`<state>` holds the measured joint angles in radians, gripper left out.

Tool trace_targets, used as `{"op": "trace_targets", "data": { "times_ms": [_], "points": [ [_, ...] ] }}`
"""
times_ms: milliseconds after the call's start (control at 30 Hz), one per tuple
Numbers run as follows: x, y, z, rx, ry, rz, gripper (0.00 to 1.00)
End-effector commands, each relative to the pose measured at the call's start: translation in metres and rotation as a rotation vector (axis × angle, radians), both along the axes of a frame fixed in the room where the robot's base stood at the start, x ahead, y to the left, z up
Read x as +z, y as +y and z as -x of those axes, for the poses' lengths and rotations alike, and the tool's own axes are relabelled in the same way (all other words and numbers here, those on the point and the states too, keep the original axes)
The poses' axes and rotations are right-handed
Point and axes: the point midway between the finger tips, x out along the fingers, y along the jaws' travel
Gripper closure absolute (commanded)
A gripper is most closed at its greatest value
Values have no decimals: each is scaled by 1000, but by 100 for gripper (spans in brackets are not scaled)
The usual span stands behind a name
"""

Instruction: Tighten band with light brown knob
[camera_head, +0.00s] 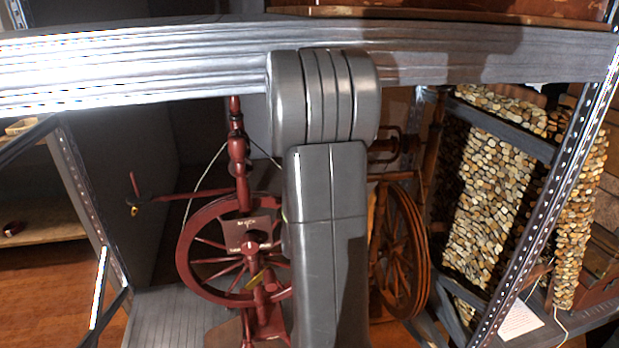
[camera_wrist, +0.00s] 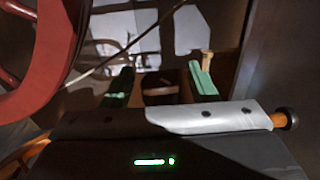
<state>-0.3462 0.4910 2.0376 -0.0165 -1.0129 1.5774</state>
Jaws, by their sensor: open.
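A dark red spinning wheel (camera_head: 188,270) stands on the shelf in the head view. A thin pale band (camera_head: 203,183) runs down to its rim. A horizontal red bar (camera_head: 180,196) ends at the left in a small light brown knob (camera_head: 134,211). In the wrist view, the red rim (camera_wrist: 50,65) fills the upper left, with a pale cord (camera_wrist: 130,45) beside it. My gripper (camera_wrist: 162,82) is open, its green-padded fingers apart. A dark brown block-like shape (camera_wrist: 160,92) shows between them; I cannot tell if it touches. My arm hides the gripper in the head view.
A brown spoked wheel (camera_head: 400,250) stands right of my arm. A pebbled panel (camera_head: 490,180) and metal shelf posts (camera_head: 545,200) are further right. A grey shelf beam (camera_head: 150,65) crosses above. An orange-brown rod end (camera_wrist: 281,119) shows at the wrist view's right.

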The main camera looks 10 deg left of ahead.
Motion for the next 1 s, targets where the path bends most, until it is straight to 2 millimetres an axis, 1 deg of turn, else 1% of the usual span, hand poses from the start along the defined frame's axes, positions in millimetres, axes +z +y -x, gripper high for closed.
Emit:
{"op": "trace_targets", "data": {
  "times_ms": [133,400,467,500,633,667,1000],
  "points": [
    [0,3,-8,0,1,0,47],
    [0,3,-9,0,1,0,47],
    [0,3,-9,0,1,0,57],
    [0,3,-9,0,1,0,65],
    [0,3,-9,0,1,0,90],
    [0,3,-9,0,1,0,92],
    [-3,3,-9,0,-25,-8,92]
  ]
}}
